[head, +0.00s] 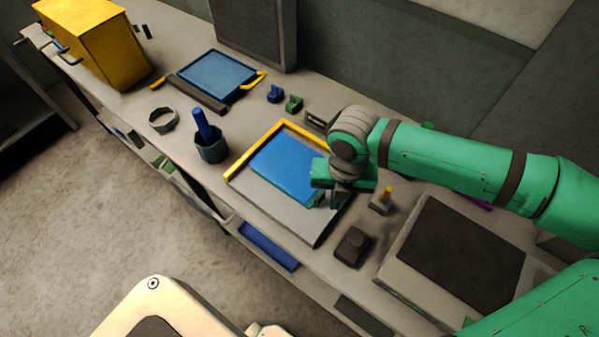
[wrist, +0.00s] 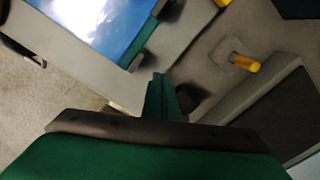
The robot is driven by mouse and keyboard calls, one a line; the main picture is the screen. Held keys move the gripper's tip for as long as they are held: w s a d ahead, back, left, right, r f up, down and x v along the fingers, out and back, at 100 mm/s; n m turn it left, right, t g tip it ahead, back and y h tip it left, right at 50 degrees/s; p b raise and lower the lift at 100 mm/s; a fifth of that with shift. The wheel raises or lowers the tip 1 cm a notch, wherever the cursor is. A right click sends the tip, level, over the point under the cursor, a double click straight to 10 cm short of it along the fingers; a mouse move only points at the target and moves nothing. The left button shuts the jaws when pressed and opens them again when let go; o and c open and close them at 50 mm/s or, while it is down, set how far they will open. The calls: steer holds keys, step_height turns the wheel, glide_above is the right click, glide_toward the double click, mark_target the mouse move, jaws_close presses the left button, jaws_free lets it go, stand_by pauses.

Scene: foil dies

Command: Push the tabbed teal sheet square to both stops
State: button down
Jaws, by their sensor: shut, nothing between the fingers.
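A glossy blue sheet (head: 283,168) with a dark green edge and tab (head: 314,200) lies on a grey plate (head: 270,198). Yellow stops (head: 250,152) run along the plate's two far sides. The sheet lies near the stops' corner; I cannot tell whether it touches either stop. My gripper (head: 337,202) is shut and empty, pointing down by the sheet's tabbed right end. In the wrist view the sheet (wrist: 95,18) is at top left with its green edge (wrist: 145,42). The shut fingers (wrist: 160,92) are just below that edge, apparently apart from it. My wrist hides the sheet's far right corner.
A small block with a yellow peg (head: 386,194) and a dark knob (head: 352,246) stand right of the plate. Another blue sheet (head: 215,74) lies farther back. A dark-topped box (head: 458,255) is at right.

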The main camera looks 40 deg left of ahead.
steer(key=shift+f, duration=0.9)
stand_by(0.8)
steer(key=shift+w, duration=0.15)
stand_by(0.5)
steer(key=shift+a, duration=0.6)
steer(key=shift+a, duration=0.25)
steer(key=shift+a, duration=1.75)
steer(key=shift+d, duration=0.1)
